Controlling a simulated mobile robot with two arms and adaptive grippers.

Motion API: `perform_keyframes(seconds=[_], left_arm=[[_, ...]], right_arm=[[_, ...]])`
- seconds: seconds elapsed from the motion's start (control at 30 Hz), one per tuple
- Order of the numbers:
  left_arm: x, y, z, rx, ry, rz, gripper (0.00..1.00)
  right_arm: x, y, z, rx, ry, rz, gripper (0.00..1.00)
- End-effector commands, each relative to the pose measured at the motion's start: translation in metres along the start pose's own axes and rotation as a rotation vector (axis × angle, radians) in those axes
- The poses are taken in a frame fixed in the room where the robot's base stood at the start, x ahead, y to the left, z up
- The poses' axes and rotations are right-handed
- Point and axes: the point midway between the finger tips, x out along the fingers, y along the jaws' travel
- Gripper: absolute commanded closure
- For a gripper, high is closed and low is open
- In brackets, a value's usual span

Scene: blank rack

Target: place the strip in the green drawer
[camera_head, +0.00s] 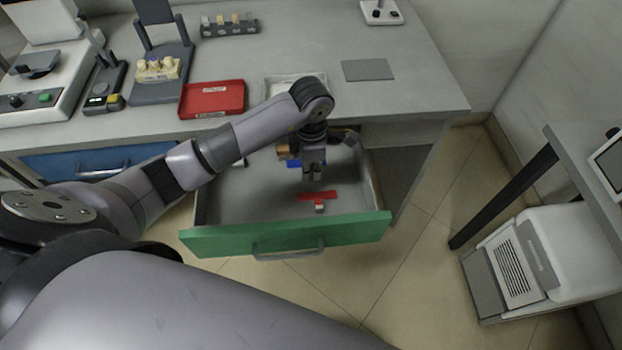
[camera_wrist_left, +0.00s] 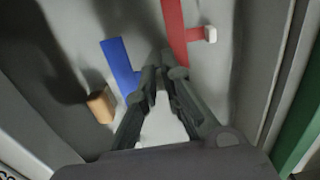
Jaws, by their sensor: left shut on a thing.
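The green drawer (camera_head: 220,242) stands pulled out below the bench top, its grey inside facing up. My left gripper (camera_head: 313,177) points down inside the drawer's outline. Its fingers (camera_wrist_left: 162,75) come together at the tips, shut on the strip, which the fingers largely hide. A pale patch shows between the fingers in the wrist view; I cannot tell whether it is the strip or the floor. A red piece (camera_head: 317,196) with a small whitish block shows just in front of the fingertips. A blue piece (camera_wrist_left: 122,66) shows behind them. My right gripper is out of view.
A tan block (camera_wrist_left: 101,105) shows near the blue piece. A red tray (camera_head: 212,99), a pale tray (camera_head: 296,85) and a grey pad (camera_head: 368,70) lie on the bench above. A shut blue drawer (camera_head: 75,163) is at left. Bare drawer floor (camera_head: 245,200) shows left of the gripper.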

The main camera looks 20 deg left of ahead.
Motion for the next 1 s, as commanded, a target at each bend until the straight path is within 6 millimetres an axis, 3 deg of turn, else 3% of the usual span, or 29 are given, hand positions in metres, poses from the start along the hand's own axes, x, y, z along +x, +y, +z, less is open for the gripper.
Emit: perform_keyframes(seconds=[0.23,0.43,0.83,0.87,1.0], left_arm=[[0.019,0.000,0.000,-0.001,0.000,-0.002,1.00],[0.049,-0.001,0.000,-0.001,0.000,-0.002,1.00],[0.056,0.000,0.000,0.001,-0.001,0.002,1.00],[0.055,0.000,0.001,0.001,-0.002,0.001,0.91],[0.054,0.000,0.000,0.000,-0.002,0.001,0.82]], right_arm=[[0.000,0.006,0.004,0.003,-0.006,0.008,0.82],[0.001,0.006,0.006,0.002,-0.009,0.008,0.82],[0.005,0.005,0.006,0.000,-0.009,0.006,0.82],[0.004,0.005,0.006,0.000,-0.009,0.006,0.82],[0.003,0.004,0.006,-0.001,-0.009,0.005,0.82]])
